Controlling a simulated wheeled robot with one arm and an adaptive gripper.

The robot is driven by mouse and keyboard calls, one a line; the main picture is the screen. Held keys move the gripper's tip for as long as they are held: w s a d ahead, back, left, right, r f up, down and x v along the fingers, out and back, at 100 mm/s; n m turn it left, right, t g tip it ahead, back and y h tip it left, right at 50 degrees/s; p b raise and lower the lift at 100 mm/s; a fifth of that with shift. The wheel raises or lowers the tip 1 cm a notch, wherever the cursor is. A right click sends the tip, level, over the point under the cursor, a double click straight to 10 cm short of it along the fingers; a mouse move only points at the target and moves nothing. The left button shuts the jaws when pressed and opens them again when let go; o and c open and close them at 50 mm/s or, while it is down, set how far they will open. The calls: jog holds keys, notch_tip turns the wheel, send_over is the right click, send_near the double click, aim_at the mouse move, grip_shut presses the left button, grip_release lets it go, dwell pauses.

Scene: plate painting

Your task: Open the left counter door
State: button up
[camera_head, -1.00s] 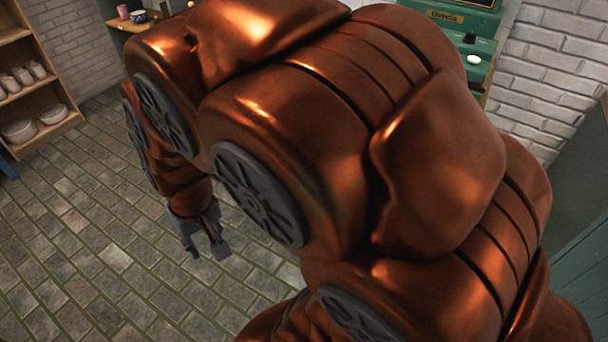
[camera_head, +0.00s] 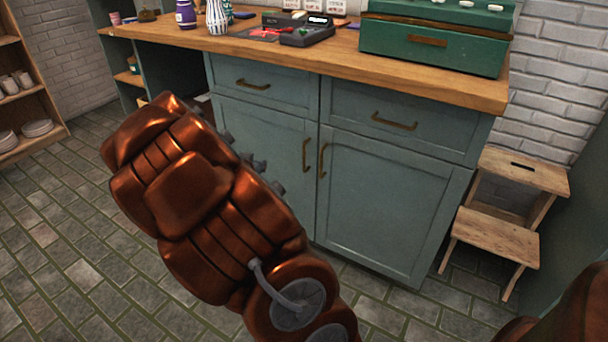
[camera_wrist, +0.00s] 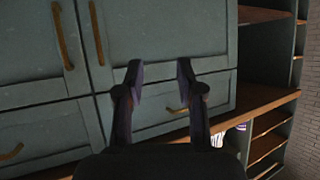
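The left counter door (camera_head: 265,150) is a shut blue-green panel with a vertical brass handle (camera_head: 306,155) near its right edge. My copper arm hides its lower left part. In the wrist view, which looks upside down, this door (camera_wrist: 170,35) lies ahead of my gripper, with its handle (camera_wrist: 96,33) to the left of the fingers. My gripper (camera_wrist: 159,73) is open and empty, its two dark fingers apart in front of the door's drawer-side edge. It does not touch the handle. In the head view my arm hides the fingers.
The right door (camera_head: 390,200) is shut, its handle (camera_head: 322,160) close beside the left one. Drawers with handles (camera_head: 253,84) sit above both doors. The wooden countertop (camera_head: 340,65) overhangs. A step stool (camera_head: 515,172) stands right; tiled floor is clear at left.

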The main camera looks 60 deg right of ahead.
aim_at(304, 158)
jog(key=s+d+f+h+b, duration=0.2)
jog(key=d+b, duration=0.1)
jog(key=d, duration=0.1)
jog(key=s+d+f+m+g+h+b, duration=0.1)
jog(key=d+f+h+b, duration=0.1)
jog(key=d+b, duration=0.1)
jog(key=s+d+f+m+h+b, duration=0.1)
jog(key=s+d+f+h+b, duration=0.1)
jog(key=d, duration=0.4)
jog(key=shift+s+d+f+g+h+b, duration=0.1)
jog(key=shift+s+f+g+h+b, duration=0.2)
jog(key=shift+s+f+g+b, duration=0.15)
jog(key=shift+b+x, duration=0.9)
jog(key=shift+x, duration=1.85)
jog(key=shift+w+d+t, duration=0.25)
jog(key=shift+w+d, duration=0.1)
grip_shut()
